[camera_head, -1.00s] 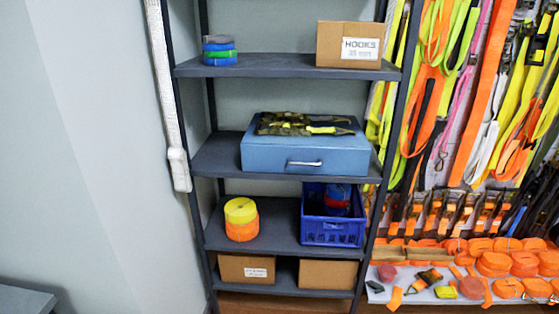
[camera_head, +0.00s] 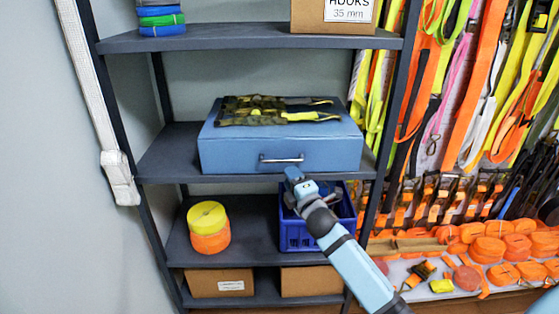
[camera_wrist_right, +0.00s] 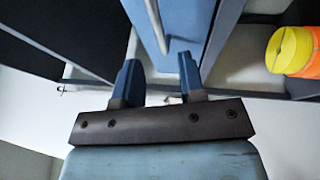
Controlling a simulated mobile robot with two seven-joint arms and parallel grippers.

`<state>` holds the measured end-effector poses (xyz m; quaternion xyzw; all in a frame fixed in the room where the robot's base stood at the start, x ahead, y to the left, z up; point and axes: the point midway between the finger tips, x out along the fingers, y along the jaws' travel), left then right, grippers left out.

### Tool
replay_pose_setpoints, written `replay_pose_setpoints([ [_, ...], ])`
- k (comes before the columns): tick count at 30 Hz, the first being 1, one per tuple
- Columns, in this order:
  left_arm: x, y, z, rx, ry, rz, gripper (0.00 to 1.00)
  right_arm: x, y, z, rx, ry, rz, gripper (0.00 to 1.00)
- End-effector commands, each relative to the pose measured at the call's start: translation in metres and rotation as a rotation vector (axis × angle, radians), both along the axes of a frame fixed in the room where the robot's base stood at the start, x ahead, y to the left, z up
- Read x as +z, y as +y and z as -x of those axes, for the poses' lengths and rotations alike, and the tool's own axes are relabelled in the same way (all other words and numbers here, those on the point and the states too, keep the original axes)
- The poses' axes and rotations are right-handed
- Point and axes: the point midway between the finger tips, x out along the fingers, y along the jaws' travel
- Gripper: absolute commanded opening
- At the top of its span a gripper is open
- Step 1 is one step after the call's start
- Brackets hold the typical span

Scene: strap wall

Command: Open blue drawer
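The blue drawer (camera_head: 230,154) is the front of a blue box on the middle shelf, and it looks closed. Its silver bar handle (camera_head: 281,160) is in the middle of the front. My right gripper (camera_head: 292,174) is just below and in front of the handle. In the right wrist view its two blue fingers are apart with nothing between them (camera_wrist_right: 158,64). There the handle (camera_wrist_right: 157,25) lies just beyond the fingertips, roughly in line with the gap, beside the blue drawer front (camera_wrist_right: 188,22). My left gripper is not in view.
Camouflage straps (camera_head: 255,110) lie on top of the box. Below are a blue crate (camera_head: 298,236), partly behind my right arm, and yellow and orange rolls (camera_head: 209,228). A cardboard box (camera_head: 312,18) stands on the upper shelf. Straps hang at the right.

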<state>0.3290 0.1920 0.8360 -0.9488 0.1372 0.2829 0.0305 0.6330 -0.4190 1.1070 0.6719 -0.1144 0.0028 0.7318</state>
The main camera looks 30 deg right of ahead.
Motion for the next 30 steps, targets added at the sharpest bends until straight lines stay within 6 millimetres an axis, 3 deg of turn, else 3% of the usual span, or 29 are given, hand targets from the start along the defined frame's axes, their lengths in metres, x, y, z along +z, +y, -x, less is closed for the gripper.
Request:
replay_pose_setpoints([
  [3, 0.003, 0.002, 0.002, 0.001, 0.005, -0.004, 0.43, 0.008, -0.004, -0.027, 0.0, -0.002, -0.002, 0.37],
  [10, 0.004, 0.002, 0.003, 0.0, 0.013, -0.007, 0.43, 0.012, -0.009, -0.064, 0.001, 0.0, -0.003, 0.37],
  [15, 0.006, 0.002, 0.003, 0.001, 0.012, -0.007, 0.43, 0.013, -0.011, -0.076, 0.001, 0.0, -0.003, 0.37],
  [24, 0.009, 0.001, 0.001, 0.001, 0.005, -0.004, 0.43, 0.013, -0.011, -0.078, 0.001, 0.001, -0.003, 0.37],
  [25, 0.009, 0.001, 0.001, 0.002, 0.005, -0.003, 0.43, 0.013, -0.011, -0.078, 0.001, 0.001, -0.003, 0.34],
  [30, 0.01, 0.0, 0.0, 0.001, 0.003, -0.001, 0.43, 0.013, -0.011, -0.078, 0.001, 0.001, -0.003, 0.0],
])
